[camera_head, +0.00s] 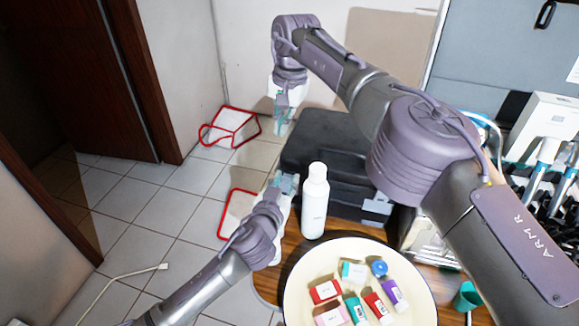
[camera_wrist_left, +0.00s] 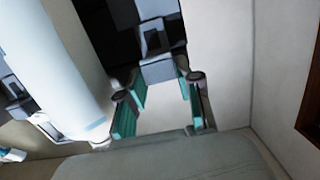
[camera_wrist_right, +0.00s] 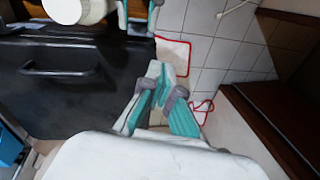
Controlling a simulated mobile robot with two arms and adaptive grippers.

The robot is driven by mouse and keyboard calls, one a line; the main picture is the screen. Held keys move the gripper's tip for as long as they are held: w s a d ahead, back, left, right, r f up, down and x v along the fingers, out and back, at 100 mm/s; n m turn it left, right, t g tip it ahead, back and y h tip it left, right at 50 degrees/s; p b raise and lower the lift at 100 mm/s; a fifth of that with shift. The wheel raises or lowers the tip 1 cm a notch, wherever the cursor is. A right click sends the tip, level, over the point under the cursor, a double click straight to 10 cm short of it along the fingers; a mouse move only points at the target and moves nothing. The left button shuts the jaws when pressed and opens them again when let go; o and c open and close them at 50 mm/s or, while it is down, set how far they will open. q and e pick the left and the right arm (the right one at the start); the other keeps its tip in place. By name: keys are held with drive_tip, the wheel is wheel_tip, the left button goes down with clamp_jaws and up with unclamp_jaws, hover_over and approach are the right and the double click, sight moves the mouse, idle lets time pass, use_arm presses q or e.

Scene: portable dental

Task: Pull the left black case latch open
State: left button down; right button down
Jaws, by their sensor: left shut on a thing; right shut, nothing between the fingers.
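The black case (camera_head: 322,140) stands at the table's back edge, behind a white bottle. Its left latch, a grey tab (camera_wrist_left: 157,70), shows in the left wrist view between the fingertips of my left gripper (camera_wrist_left: 160,84), which is shut on it. In the head view my left gripper (camera_head: 284,184) is at the case's left front corner and hides that latch. The right latch (camera_head: 377,205) shows on the case front. My right gripper (camera_head: 283,122) is shut and empty, beyond the case's left end; its closed fingers (camera_wrist_right: 160,82) show in the right wrist view beside the case.
The white bottle (camera_head: 314,204) stands close to the right of my left gripper. A round cream tray (camera_head: 300,295) with several small boxes is in front. My right arm crosses above the case. Red-edged white items (camera_head: 232,127) are at the left, over tiled floor.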

sight(289, 168)
drive_tip(key=shift+n+g+h, duration=0.4)
drive_tip(key=shift+n+h, duration=0.4)
drive_tip(key=shift+n, duration=0.1)
drive_tip(key=f, duration=0.3)
drive_tip(key=s+d+f, duration=0.1)
drive_tip(key=f, duration=0.3)
drive_tip(key=d+f, duration=0.1)
drive_tip(key=f, duration=0.3)
drive_tip(key=shift+s+f, duration=0.15)
drive_tip(key=shift+s, duration=0.25)
drive_tip(key=shift+s+a, duration=0.1)
